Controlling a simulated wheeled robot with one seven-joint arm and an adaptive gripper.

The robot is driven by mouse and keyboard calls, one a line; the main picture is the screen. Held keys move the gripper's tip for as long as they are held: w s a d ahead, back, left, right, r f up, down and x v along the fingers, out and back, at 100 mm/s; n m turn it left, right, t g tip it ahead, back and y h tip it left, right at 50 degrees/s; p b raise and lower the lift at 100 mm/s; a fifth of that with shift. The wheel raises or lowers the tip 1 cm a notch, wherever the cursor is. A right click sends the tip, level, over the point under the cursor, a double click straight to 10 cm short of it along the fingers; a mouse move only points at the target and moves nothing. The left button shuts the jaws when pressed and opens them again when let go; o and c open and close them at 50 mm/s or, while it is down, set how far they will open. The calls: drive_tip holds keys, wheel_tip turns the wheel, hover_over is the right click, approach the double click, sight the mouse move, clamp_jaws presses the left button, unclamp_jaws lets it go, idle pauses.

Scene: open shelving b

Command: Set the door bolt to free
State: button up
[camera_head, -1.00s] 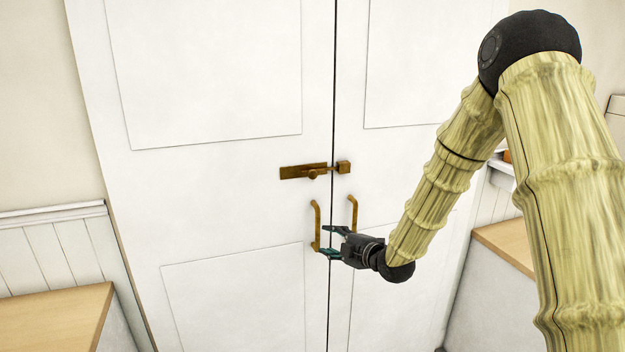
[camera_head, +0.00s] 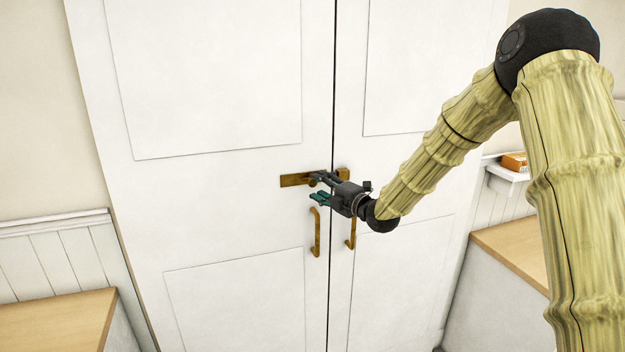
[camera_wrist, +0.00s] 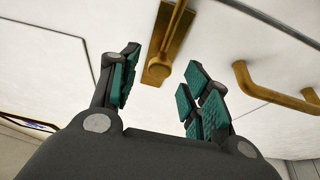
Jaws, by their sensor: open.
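The brass door bolt (camera_head: 294,180) is mounted across the left cupboard door (camera_head: 210,80), just above the handles. Its keeper (camera_head: 343,174) is on the right door, across the seam. My gripper (camera_head: 316,189) is open and in front of the bolt's right half, hiding the knob and the bar near the keeper in the head view. In the wrist view, the bolt (camera_wrist: 157,73) shows beyond and between the open fingers (camera_wrist: 160,78). I cannot tell whether a finger touches it. Nothing is held.
Two brass handles hang below the bolt, the left one (camera_head: 317,232) and the right one (camera_head: 350,232). Low wooden-topped counters stand left (camera_head: 60,320) and right (camera_head: 515,250). A small shelf (camera_head: 507,173) with an orange box (camera_head: 515,161) is at right.

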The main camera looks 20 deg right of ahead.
sight(314, 183)
drive_tip(key=shift+p+x, duration=0.55)
drive_tip(key=shift+x, duration=1.35)
drive_tip(key=shift+c, duration=0.4)
clamp_jaws()
